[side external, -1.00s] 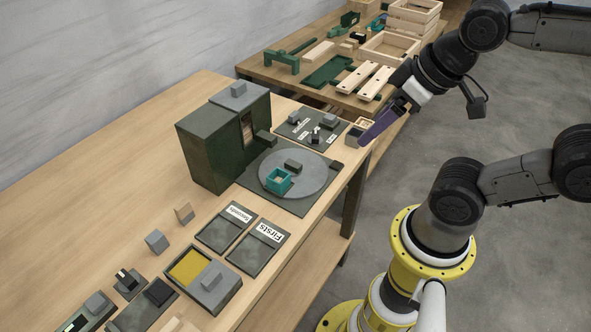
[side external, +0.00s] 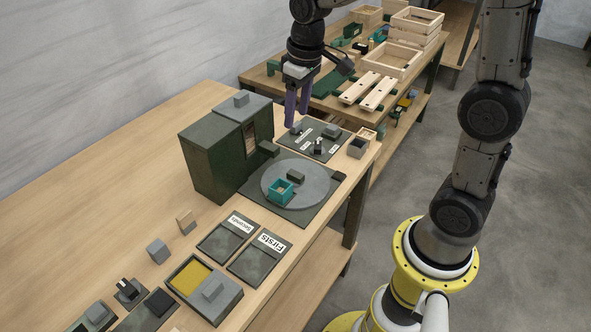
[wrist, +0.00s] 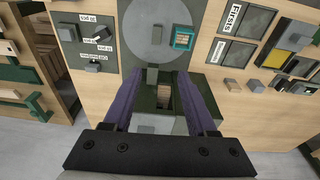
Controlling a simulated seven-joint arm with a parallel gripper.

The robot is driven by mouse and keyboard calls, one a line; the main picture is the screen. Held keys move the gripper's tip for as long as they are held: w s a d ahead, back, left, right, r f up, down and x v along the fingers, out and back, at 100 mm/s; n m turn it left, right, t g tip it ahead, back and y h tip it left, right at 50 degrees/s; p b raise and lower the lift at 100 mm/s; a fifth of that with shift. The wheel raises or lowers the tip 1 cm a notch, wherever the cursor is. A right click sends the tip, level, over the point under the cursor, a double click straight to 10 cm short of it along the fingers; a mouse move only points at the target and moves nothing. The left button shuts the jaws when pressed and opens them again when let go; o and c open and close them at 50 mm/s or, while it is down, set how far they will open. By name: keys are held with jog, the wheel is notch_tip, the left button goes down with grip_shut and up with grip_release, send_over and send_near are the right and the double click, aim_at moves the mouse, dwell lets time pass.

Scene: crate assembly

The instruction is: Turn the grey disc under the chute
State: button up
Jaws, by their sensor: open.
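The grey disc (side external: 318,187) lies flat on a dark green base plate on the bench, in front of the dark green cabinet with the chute (side external: 216,158). On the disc are a dark raised block (side external: 295,177) and a small teal box (side external: 281,193) with something pale inside. In the wrist view the disc (wrist: 140,42) is at top centre, the teal box (wrist: 183,39) at its right. My gripper (side external: 297,123) is open, empty and pointing down, above and behind the disc by the cabinet. In the wrist view its purple fingers (wrist: 156,80) frame the chute's slot.
A dark panel with labels and small blocks (side external: 318,138) lies behind the disc. Two labelled trays, one reading Firsts (side external: 260,258), lie in front. A grey box with a yellow inside (side external: 190,278) is further forward. Another table holds crates (side external: 390,62) and slats.

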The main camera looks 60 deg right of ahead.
jog(key=g, duration=0.2)
send_near(295, 174)
jog(key=f, duration=0.8)
jog(key=shift+s+d+f, duration=0.15)
jog(key=shift+s+f, duration=0.05)
jog(key=shift+f, duration=0.15)
grip_shut()
dwell(1.0)
